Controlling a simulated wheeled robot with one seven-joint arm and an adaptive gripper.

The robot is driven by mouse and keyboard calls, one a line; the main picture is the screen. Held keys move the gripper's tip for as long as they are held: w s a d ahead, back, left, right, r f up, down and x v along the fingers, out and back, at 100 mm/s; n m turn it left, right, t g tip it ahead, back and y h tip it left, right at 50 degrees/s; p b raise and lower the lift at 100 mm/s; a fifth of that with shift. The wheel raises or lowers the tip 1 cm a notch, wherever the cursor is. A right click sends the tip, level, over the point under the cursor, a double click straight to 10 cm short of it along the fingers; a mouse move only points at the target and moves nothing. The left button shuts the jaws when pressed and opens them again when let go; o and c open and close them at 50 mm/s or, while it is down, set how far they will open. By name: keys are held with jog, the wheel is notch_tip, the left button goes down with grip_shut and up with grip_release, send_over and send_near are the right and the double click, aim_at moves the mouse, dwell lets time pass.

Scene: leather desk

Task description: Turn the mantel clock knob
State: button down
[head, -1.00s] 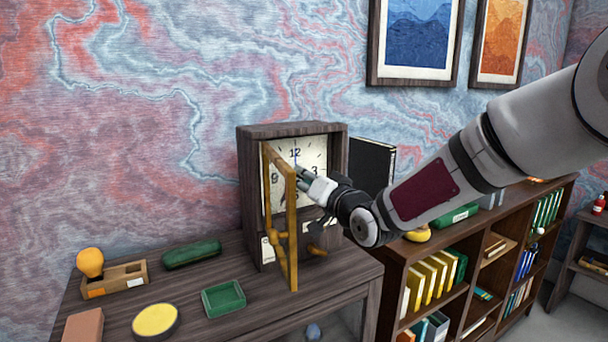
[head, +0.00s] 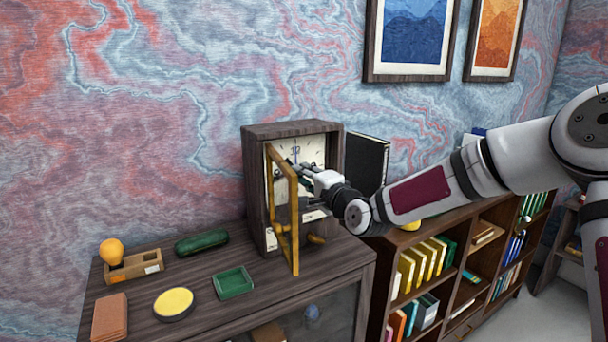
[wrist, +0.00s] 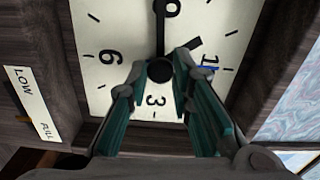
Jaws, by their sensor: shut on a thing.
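The mantel clock (head: 292,130) is a dark wooden box with a pale face, standing at the right end of the desk. Its yellow framed door (head: 294,225) is swung open toward me. My gripper (head: 296,170) reaches past the door frame to the face. In the wrist view, my gripper (wrist: 163,68) has teal-padded fingers on either side of the round black knob (wrist: 159,71) at the face's centre, shut on it. A long black hand points toward the top of that view, and a shorter one to the upper right. My gripper hides part of the face in the head view.
The desk (head: 205,262) holds a green tray (head: 233,282), a yellow disc (head: 173,302), a green case (head: 202,242) and a wooden holder (head: 134,266) with an orange bulb. A black book (head: 365,160) stands right of the clock, above a bookshelf (head: 462,265).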

jog(key=shift+m, duration=0.6)
jog(key=c, duration=1.4)
grip_release()
jog(key=v, duration=1.2)
